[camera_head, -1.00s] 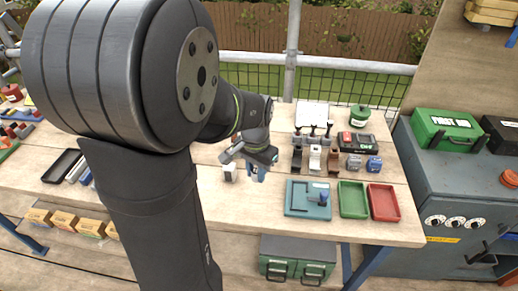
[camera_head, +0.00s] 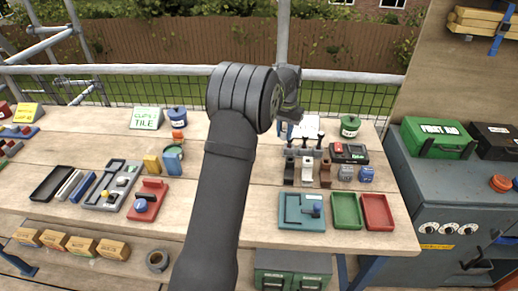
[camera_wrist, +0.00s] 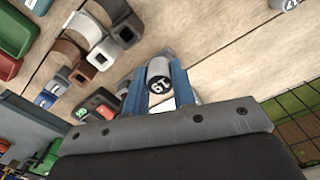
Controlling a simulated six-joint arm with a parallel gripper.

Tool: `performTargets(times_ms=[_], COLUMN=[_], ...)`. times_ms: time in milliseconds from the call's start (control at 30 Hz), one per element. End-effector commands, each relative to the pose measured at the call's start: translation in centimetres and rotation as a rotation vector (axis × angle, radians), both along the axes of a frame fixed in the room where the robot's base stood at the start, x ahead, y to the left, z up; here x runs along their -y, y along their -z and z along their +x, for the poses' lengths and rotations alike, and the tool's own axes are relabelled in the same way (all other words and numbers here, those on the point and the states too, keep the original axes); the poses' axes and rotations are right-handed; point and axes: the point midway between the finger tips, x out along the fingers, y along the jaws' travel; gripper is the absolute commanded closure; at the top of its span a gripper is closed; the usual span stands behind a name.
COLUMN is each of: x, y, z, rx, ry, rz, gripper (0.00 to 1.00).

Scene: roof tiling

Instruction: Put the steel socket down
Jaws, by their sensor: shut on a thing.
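My gripper (camera_wrist: 158,76) has two blue fingers and is shut on the steel socket (camera_wrist: 159,70) in the wrist view. The socket is a short grey cylinder whose near end has a dark round mark with pale characters, seen upside down. In the head view my gripper (camera_head: 289,122) is at the back of the bench, partly behind my arm, and the socket cannot be made out there. The wooden bench top shows behind the socket in the wrist view; the gap between them cannot be judged.
A second grey cylinder (camera_wrist: 284,4) with a dark mark stands on the bench. Black, grey and brown holders (camera_head: 307,170) stand in a row right of my arm. A teal tray (camera_head: 290,222), green tray (camera_head: 347,211) and red tray (camera_head: 378,212) lie in front. A mesh fence runs behind.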

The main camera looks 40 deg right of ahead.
Motion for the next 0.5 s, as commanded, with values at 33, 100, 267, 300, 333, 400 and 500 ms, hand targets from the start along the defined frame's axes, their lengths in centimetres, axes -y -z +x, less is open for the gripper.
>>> performTargets(times_ms=[33, 100, 267, 300, 333, 400, 500], x=[0.1, 0.0, -0.7, -0.9, -1.0, -1.4, -1.8], y=[0.2, 0.8, 2.9, 3.5, 3.9, 4.8, 5.9], z=[0.4, 1.2, 4.6, 5.5, 6.2, 7.7, 9.6], rx=[0.0, 0.0, 0.0, 0.0, 0.0, 0.0, 0.0], ry=[-0.002, -0.003, -0.006, -0.006, -0.005, -0.006, -0.005], rz=[-0.001, 0.001, 0.001, 0.001, 0.001, 0.0, 0.0], gripper=[0.99, 0.99, 0.99, 0.99, 0.99, 0.99, 0.99])
